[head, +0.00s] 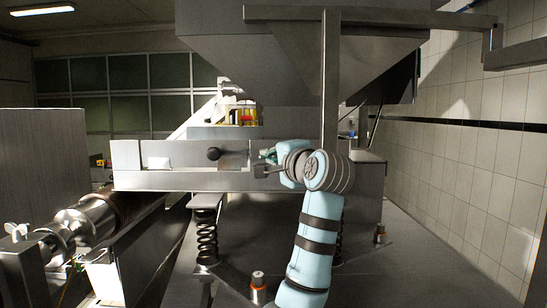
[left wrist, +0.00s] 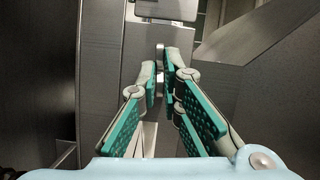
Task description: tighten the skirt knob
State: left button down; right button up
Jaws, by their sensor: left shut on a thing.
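My left gripper (head: 264,163) is at the right end of this panel. In the left wrist view, the green-padded fingers of my left gripper (left wrist: 160,82) converge at their tips on a small, mostly hidden metal part (left wrist: 159,55). The gripper is shut on this part; I cannot tell clearly whether it is another knob. My right gripper is not in view.
A large steel hopper (head: 290,60) hangs above, with a vertical steel post (head: 330,90) close to my arm. A coil spring (head: 207,235) stands under the skirt beam. A roller (head: 90,220) is at lower left. The tiled wall (head: 470,170) is at right.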

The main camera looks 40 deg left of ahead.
pick_arm(q)
jog(key=shift+f+m+y, duration=0.1)
jog(key=shift+m+y, duration=0.2)
jog(key=shift+m, duration=0.3)
jog(key=c, duration=1.8)
grip_release()
jog(key=shift+o, duration=0.2)
jog(key=shift+d, duration=0.15)
jog(key=v, duration=1.1)
jog(key=shift+s+d, duration=0.2)
jog(key=shift+f, duration=0.1)
